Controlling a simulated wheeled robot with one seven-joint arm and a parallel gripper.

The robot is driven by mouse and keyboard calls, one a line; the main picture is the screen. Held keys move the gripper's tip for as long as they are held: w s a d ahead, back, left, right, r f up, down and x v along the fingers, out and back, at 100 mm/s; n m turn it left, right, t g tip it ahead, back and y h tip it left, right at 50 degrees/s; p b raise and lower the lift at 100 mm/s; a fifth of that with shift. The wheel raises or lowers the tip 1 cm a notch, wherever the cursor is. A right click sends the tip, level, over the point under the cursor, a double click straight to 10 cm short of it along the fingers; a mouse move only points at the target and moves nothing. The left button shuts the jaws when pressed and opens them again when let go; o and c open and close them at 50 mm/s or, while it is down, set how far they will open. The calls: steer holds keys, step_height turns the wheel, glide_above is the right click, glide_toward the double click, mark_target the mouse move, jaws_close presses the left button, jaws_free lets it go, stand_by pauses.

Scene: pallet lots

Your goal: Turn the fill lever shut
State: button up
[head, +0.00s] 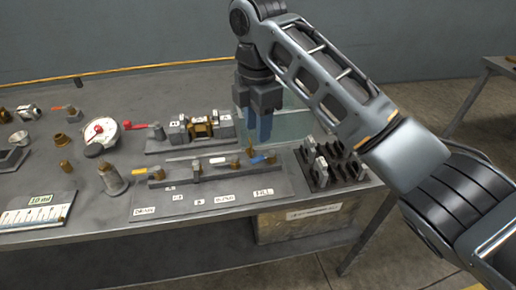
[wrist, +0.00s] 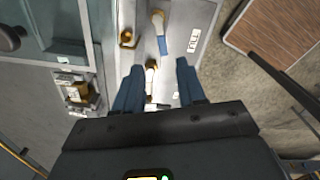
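The fill lever (head: 259,159) has a blue handle and sits at the right end of the valve board, above the FILL label (head: 263,192). In the wrist view its blue handle (wrist: 163,45) shows just beyond the fingertips, beside the FILL label (wrist: 193,42). My gripper (head: 257,136) points down above that end of the board. Its two blue fingers (wrist: 160,67) are apart, with no lever visibly gripped. A brass-and-white fitting (wrist: 151,76) shows between the fingers, below them. In the head view, the fingers look close above the lever; the exact gap is unclear.
The valve board (head: 165,205) has other levers, including a yellow-handled one (head: 217,160), and labels along its front. A dark slotted rack (head: 329,165) stands close right. A glass panel (head: 290,124) lies behind.

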mark_target(258, 158)
steer(key=shift+s+d+f, duration=0.1)
steer(key=shift+s+f, duration=0.05)
steer(key=shift+f, duration=0.1)
step_height(258, 158, down, 7)
steer(key=shift+f+p, duration=0.15)
steer(key=shift+p, duration=0.2)
steer(key=shift+c, duration=0.4)
jaws_close()
